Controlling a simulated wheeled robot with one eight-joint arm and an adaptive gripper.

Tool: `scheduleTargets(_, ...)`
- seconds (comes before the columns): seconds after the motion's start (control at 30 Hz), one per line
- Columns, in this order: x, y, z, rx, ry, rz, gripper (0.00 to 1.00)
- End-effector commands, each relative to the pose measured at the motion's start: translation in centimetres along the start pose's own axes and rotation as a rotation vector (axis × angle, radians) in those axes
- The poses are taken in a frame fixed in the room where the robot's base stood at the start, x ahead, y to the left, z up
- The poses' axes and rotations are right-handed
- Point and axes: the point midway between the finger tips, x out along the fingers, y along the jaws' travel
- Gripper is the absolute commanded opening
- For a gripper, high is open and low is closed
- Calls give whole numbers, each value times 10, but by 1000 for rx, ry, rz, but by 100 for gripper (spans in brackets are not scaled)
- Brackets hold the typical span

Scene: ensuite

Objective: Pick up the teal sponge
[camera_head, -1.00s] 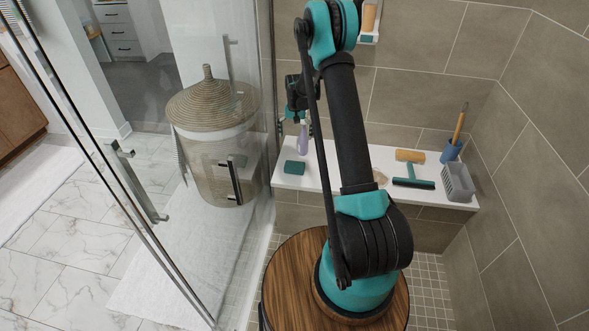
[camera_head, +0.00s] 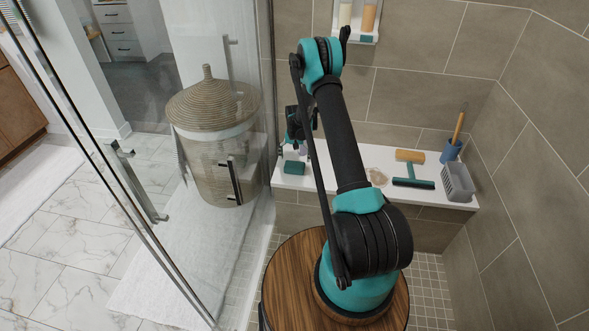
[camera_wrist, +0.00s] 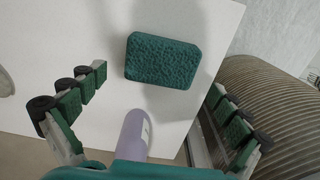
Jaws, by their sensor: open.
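The teal sponge (camera_head: 294,167) lies flat on the white bench at its left end. In the wrist view the sponge (camera_wrist: 162,61) sits ahead of my gripper, on the white surface and casting a shadow. My gripper (camera_wrist: 154,100) is open, with its two green-padded fingers apart and nothing held between them. The sponge is beyond the fingertips, roughly centred between them. In the head view my gripper (camera_head: 296,142) is just above and behind the sponge, partly hidden by my arm.
A lavender bottle (camera_wrist: 133,135) stands between my fingers' sides, close to the gripper. The glass door and wicker basket (camera_head: 213,110) are left.

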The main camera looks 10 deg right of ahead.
Motion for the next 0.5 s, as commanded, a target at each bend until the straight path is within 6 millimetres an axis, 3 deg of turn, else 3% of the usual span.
scheduleTargets(0.23,36,-2,2,0,0,0,100)
scheduleTargets(0.5,45,-2,2,0,0,0,100)
